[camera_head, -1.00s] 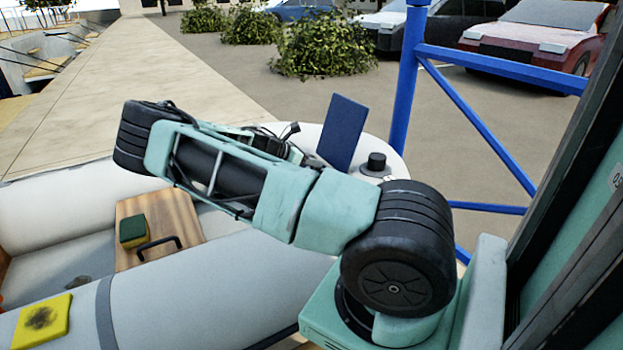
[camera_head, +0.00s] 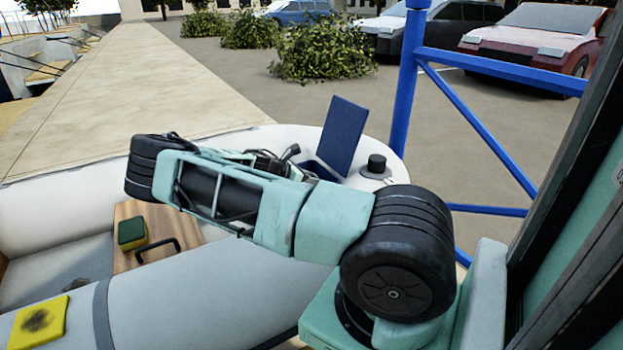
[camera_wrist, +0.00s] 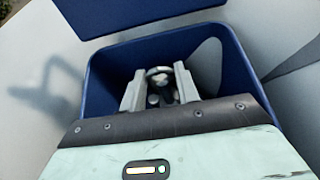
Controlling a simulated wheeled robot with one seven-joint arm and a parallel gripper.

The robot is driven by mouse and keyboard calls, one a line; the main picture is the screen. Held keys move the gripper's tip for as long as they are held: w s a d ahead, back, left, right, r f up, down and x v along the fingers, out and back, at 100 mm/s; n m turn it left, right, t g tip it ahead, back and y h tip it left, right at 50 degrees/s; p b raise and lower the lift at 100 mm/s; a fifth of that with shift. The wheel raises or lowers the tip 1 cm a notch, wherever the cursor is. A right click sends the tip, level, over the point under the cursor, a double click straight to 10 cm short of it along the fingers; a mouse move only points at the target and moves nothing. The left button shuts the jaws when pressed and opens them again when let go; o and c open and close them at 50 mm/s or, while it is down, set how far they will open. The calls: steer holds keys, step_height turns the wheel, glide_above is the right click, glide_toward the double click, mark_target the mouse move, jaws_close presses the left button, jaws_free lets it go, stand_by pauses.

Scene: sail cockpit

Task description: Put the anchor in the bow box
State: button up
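The bow box is a dark blue open bin (camera_wrist: 100,75) in the wrist view, with its blue lid (camera_head: 342,133) raised in the head view. My gripper (camera_wrist: 159,88) points down into the box opening, its two grey fingers apart from each other. A small grey metal piece with a ring (camera_wrist: 158,71), which looks like part of the anchor, shows between the fingers. The frames do not show clearly whether the fingers press on it. The rest of it is hidden by the fingers and my wrist. In the head view my arm hides the gripper and most of the box.
The box is in the white bow of an inflatable boat (camera_head: 60,215), beside a black-topped post (camera_head: 376,166). A wooden seat (camera_head: 130,212) carries a green sponge (camera_head: 132,233). A yellow pad (camera_head: 38,322) lies on the near tube. A blue frame (camera_head: 404,85) stands right of the bow.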

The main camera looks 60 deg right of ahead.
steer(key=o, duration=0.3)
steer(key=shift+o, duration=0.2)
steer(key=shift+r, duration=0.2)
steer(key=p+v, duration=0.1)
steer(key=v, duration=1.1)
